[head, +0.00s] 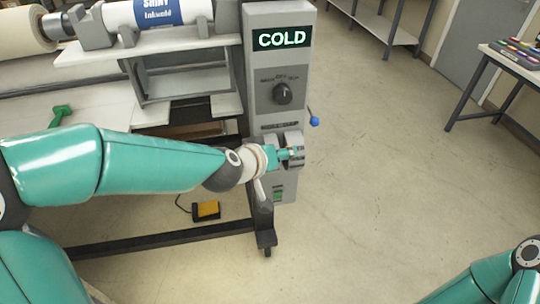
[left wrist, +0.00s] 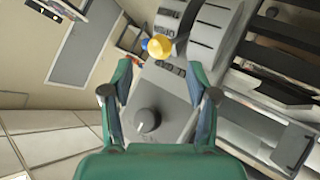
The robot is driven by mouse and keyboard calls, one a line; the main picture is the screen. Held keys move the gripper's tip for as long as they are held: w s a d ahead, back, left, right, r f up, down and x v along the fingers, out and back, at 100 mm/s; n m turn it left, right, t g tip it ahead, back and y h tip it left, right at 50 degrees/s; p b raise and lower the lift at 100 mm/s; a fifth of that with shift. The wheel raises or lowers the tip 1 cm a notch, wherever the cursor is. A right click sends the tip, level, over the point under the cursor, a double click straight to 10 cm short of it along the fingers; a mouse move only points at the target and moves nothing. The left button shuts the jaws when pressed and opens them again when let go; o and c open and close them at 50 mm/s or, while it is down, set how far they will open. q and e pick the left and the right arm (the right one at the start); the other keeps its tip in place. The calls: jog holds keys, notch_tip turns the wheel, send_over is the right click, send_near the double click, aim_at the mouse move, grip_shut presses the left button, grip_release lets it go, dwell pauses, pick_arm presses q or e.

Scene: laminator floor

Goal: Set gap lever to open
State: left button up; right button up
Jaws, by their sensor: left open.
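The laminator's grey control column (head: 265,97) stands in the middle of the head view. A lever with a blue ball (head: 314,121) sticks out from its right side. In the left wrist view a yellow ball (left wrist: 160,47) shows in front of the blue ball (left wrist: 144,44), beside the grey slotted housings. My left gripper (head: 291,153) is at the column's lower housings. In the left wrist view its fingers (left wrist: 165,92) are open and empty, with the yellow ball beyond the tips. My right gripper is out of view.
A yellow foot pedal (head: 206,209) lies on the floor below. A green handle (head: 61,115) is at the left. A table (head: 513,68) stands far right. The floor between is clear.

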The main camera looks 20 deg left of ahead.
pick_arm(q)
jog(key=shift+v, duration=2.3)
jog(key=s+a+f+m+g+y, duration=0.1)
jog(key=s+f+g, duration=0.25)
jog(key=f, duration=0.95)
jog(key=s+a+f+g, duration=0.2)
jog(key=s+f+g, duration=0.15)
jog(key=f, duration=1.05)
jog(key=s+d+f+g+h, duration=0.2)
jog(key=s+d+f, duration=0.3)
jog(key=s+f, duration=0.6)
jog(key=s+g, duration=0.1)
jog(key=s, duration=0.2)
